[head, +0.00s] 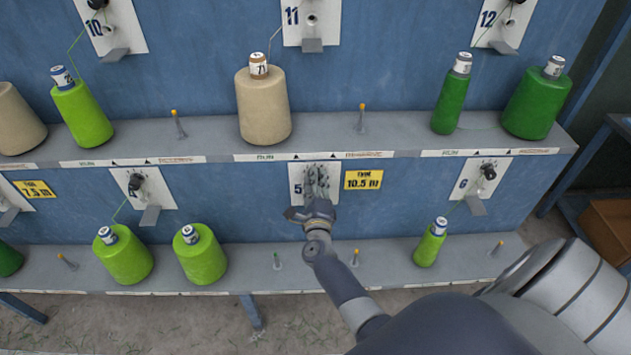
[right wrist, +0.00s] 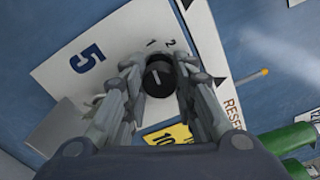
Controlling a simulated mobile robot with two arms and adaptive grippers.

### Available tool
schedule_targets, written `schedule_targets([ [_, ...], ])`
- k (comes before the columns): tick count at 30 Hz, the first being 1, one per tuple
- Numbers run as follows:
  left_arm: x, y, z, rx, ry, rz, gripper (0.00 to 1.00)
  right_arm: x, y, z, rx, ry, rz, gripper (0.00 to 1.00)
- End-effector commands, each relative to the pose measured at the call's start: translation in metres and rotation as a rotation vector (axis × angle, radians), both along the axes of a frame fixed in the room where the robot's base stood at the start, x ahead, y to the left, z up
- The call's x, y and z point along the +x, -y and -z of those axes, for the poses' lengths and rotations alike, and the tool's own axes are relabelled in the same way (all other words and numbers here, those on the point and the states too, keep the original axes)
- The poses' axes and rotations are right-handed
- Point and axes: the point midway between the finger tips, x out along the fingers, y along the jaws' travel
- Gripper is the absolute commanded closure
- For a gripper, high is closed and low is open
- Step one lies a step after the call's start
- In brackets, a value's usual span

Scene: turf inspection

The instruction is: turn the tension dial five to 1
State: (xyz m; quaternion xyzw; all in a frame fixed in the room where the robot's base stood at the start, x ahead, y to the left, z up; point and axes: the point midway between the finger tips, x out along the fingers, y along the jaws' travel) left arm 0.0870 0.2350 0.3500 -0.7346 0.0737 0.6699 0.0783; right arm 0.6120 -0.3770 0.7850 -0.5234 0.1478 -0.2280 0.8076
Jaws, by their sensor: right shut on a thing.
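Tension dial five is a round black knob (right wrist: 158,77) on a white plate (right wrist: 85,62) marked 5, with the figures 1 and 2 printed beside it. A small pale mark shows on the knob; I cannot tell surely which figure it points to. My right gripper (right wrist: 158,72) has its fingers on both sides of the knob and is shut on it. My left gripper is in neither view.
A yellow tag (head: 363,180) reading 10.5 m is right of plate five. Other dial plates are at both sides, such as plate six (head: 480,178). Green cones (head: 200,256) and a small green spool (head: 430,243) stand on the lower shelf; a beige cone (head: 263,108) stands above.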

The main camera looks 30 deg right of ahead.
Motion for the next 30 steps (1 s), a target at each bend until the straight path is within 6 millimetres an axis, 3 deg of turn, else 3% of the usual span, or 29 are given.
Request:
schedule_targets([
  [5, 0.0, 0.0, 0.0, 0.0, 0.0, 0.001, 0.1, 0.0, -0.001, 0.0, -0.001, -0.001, -0.001, 0.98],
  [6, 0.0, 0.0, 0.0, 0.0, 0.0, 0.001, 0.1, 0.0, -0.001, 0.001, -0.001, -0.001, -0.001, 0.67],
  [8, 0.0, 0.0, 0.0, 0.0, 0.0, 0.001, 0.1, 0.0, 0.0, 0.0, -0.001, -0.001, -0.001, 0.54],
  [20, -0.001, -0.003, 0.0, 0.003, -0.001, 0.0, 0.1, -0.003, -0.002, 0.001, 0.001, -0.002, -0.001, 0.53],
  [23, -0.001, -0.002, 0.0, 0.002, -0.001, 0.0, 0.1, -0.012, -0.008, 0.001, 0.003, -0.001, -0.001, 0.53],
  [30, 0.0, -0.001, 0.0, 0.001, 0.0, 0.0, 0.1, -0.052, -0.032, 0.002, 0.002, -0.002, 0.0, 0.53],
])
